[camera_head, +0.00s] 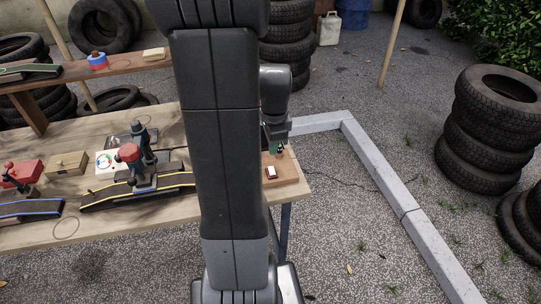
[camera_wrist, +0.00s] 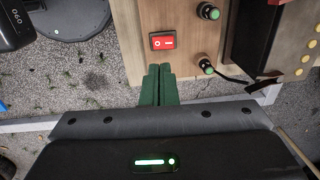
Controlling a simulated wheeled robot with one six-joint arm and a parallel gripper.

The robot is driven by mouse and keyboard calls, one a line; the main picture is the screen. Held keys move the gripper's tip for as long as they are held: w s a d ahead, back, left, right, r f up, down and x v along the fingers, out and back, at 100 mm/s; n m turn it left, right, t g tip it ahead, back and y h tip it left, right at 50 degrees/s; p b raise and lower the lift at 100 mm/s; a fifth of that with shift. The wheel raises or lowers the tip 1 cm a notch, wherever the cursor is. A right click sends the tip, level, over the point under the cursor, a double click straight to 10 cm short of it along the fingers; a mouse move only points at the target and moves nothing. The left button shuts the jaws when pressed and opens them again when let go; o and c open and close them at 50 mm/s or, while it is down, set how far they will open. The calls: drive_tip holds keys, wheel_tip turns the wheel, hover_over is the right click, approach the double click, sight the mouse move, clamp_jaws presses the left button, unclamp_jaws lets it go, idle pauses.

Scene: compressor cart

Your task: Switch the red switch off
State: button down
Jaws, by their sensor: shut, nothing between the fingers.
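The red switch (camera_wrist: 163,40) is a rocker in a dark frame on a wooden block (camera_wrist: 184,68), with an O mark on its left and an I mark on its right. I cannot tell which side is pressed in. It also shows small, red and white, in the head view (camera_head: 271,172). My gripper (camera_wrist: 158,70) has green fingers that are shut together and empty. In the wrist view the fingertips lie just below the switch, with a gap in the picture. In the head view my gripper (camera_head: 278,149) is above the block, partly hidden by my arm.
The workbench (camera_head: 300,190) ends just right of the block. Tools and several boxes lie on its left. Tyre stacks (camera_head: 490,130) stand at right.

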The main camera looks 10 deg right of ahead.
drive_tip(key=r, duration=0.5)
drive_tip(key=shift+s, duration=0.25)
hover_over(272, 173)
drive_tip(key=f, duration=0.8)
drive_tip(key=shift+s+f, duration=0.2)
drive_tip(key=shift+f, duration=0.2)
drive_tip(key=shift+w+f, duration=0.2)
drive_tip(key=w+g, duration=0.1)
drive_tip(key=w+g+p, duration=0.1)
drive_tip(key=shift+a+r+g, duration=0.1)
drive_tip(key=shift+r+g, duration=0.3)
wheel_tip(272, 173, up, 6)
drive_tip(key=w, duration=0.1)
drive_tip(key=shift+r, duration=0.15)
